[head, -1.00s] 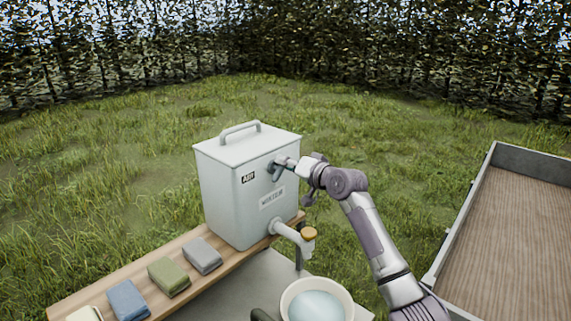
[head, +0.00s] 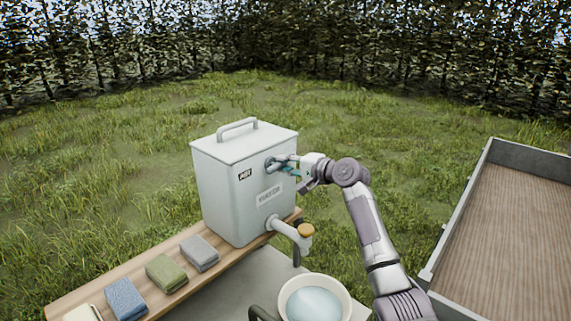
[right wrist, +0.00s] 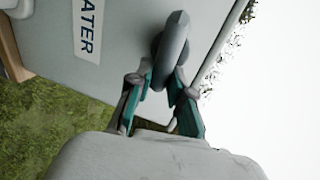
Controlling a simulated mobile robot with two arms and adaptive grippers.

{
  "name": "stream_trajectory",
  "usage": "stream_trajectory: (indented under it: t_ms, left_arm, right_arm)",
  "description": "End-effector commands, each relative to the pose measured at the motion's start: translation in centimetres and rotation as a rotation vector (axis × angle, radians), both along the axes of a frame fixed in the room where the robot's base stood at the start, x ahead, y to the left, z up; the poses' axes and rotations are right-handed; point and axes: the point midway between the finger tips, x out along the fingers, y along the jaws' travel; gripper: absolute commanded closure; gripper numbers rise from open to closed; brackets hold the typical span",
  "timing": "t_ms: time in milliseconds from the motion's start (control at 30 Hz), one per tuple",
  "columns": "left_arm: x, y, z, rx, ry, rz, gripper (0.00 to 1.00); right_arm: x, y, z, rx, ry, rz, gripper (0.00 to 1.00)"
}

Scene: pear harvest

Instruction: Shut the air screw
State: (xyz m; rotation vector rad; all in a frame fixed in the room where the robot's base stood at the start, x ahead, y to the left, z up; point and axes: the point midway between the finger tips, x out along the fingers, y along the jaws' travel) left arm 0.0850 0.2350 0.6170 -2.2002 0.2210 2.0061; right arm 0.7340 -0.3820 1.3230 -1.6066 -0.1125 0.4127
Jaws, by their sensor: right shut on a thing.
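The air screw is a grey wing-like grip on the front of the pale grey water tank (head: 225,205), beside the "AIR" label (head: 245,174). My right gripper (head: 281,164) reaches it from the right and is shut on it. In the right wrist view the air screw (right wrist: 173,48) stands between the two teal-lined fingertips of the right gripper (right wrist: 167,80), with its round base against the tank wall. Its far side is hidden. My left gripper is not in view.
Below the "WATER" label is a spout with a yellow-brown tap knob (head: 306,230). A white basin (head: 342,292) of water stands beneath it. Several folded cloths lie on the wooden board (head: 95,290). A wood-floored trailer (head: 500,255) is at the right.

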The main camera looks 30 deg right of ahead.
Motion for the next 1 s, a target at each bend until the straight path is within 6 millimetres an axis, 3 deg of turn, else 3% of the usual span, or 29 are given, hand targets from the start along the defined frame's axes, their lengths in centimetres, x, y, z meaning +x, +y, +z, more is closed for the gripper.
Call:
stream_trajectory:
  t_ms: [600, 633, 767, 1000]
  left_arm:
    - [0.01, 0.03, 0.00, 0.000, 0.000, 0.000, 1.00]
    - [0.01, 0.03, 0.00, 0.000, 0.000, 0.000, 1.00]
    - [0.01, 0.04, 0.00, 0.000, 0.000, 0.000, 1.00]
    - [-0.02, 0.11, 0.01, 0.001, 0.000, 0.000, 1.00]
  right_arm:
    - [0.00, -0.03, -0.16, 0.040, 0.015, 0.000, 1.00]
    - [-0.01, -0.02, -0.17, 0.040, 0.015, 0.000, 0.77]
    - [-0.01, -0.02, -0.16, 0.039, 0.015, 0.000, 0.55]
    - [-0.01, -0.03, -0.13, 0.037, 0.014, 0.000, 0.55]
